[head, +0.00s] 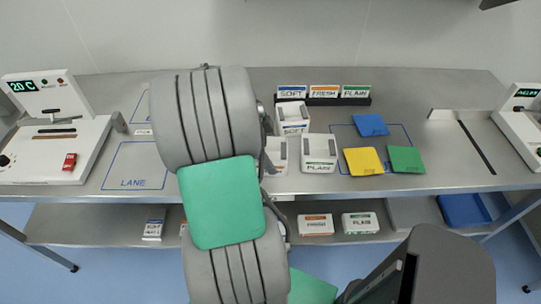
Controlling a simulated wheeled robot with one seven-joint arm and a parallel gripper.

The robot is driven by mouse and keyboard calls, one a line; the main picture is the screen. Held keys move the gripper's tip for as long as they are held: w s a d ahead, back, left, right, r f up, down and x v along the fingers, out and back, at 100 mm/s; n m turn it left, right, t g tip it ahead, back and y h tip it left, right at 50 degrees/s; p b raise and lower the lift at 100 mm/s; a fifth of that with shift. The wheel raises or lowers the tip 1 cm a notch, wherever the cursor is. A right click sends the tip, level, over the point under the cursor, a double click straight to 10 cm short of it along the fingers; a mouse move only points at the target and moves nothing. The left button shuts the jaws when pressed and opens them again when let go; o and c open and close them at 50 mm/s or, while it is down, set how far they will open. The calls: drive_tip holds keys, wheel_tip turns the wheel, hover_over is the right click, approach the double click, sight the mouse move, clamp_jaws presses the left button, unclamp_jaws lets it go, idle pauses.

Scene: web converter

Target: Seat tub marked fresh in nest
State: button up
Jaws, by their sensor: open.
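A white tub (276,152) stands on the bench, partly hidden by my arm, and its label cannot be read. Beside it are a white tub marked PLAIN (319,155) and, behind, one marked SOFT (293,118). A sign marked FRESH (324,91) stands in the black rack at the back, between SOFT and PLAIN signs. On the lower shelf lies a white box with an orange label (316,225), its small text hard to read. I cannot make out the nest for certain. My arm fills the middle, and my gripper's fingers do not show.
A white machine (56,144) reading 20 C stands at the left, another (524,121) at the right. Blue (370,125), yellow (363,161) and green (406,159) pieces lie by a blue outline. The area marked LANE (135,165) looks empty.

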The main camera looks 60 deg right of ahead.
drive_tip(key=shift+c, duration=0.6)
drive_tip(key=c, duration=1)
